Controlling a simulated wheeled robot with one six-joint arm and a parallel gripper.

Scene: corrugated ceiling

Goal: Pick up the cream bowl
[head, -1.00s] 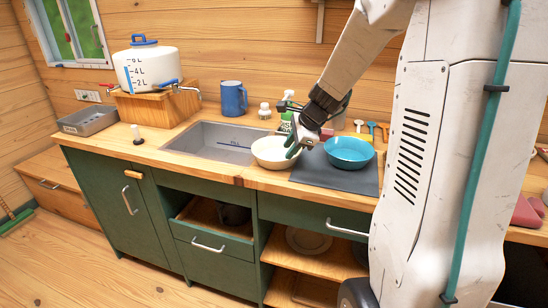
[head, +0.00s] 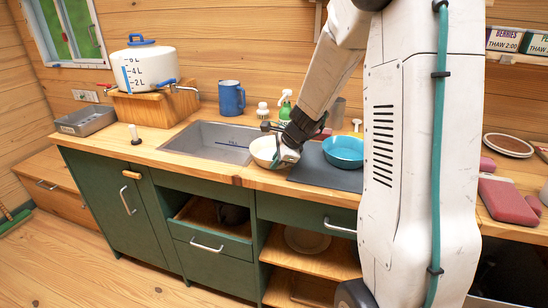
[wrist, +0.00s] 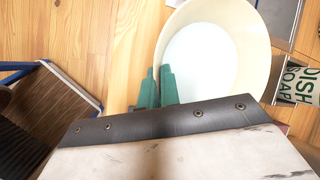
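The cream bowl (head: 262,150) stands on the wooden counter between the sink and the dark mat, partly hidden by my gripper in the head view. In the wrist view the bowl (wrist: 212,60) fills the upper right, upright and empty, with a pale inside. My gripper (wrist: 160,72) has two teal fingers close together at the bowl's near left rim. One finger is outside the wall and one inside, with the rim between them. In the head view my gripper (head: 278,160) is at the bowl's right front side. The bowl shows no clear lift off the counter.
A blue bowl (head: 343,148) sits on the dark mat (head: 325,176) just right of my gripper. The sink (head: 205,151) lies to the left. A dish soap container (wrist: 298,86) is close to the bowl.

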